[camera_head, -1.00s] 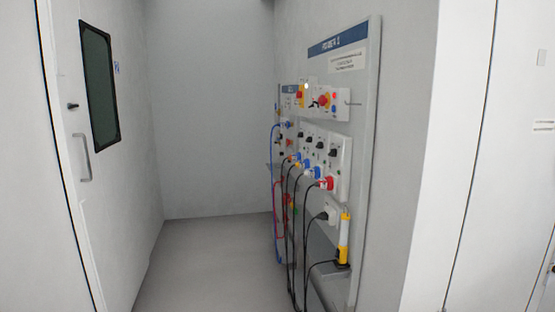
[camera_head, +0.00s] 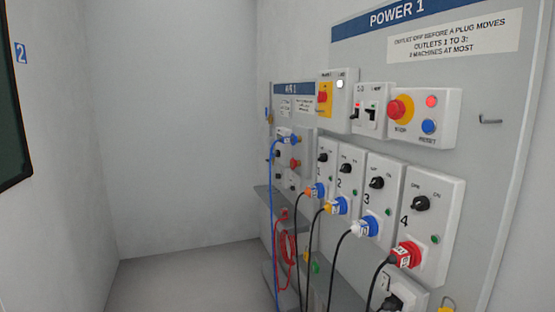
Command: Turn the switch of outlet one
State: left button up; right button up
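On the right wall, the POWER 1 panel (camera_head: 470,95) carries a row of numbered outlet units. Outlet one (camera_head: 326,160) is the leftmost and farthest of the row. Its black rotary switch (camera_head: 323,157) sits at the top, small in the view, and its exact setting is too small to tell. Neither of my grippers is in view.
Above the outlets are a yellow and red main switch (camera_head: 325,97), a breaker box (camera_head: 369,112) and a red stop button (camera_head: 400,109). The AIR 1 panel (camera_head: 292,89) with blue and red hoses is farther back. Cables hang below the outlets. Floor (camera_head: 185,280) is clear at left.

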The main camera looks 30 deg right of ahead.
aim_at(324, 157)
jog(key=i+z, duration=0.15)
jog(key=i, duration=0.35)
jog(key=i+j+z, duration=0.15)
jog(key=i, duration=0.4)
jog(key=i+j+z, duration=0.15)
jog(key=i, duration=0.35)
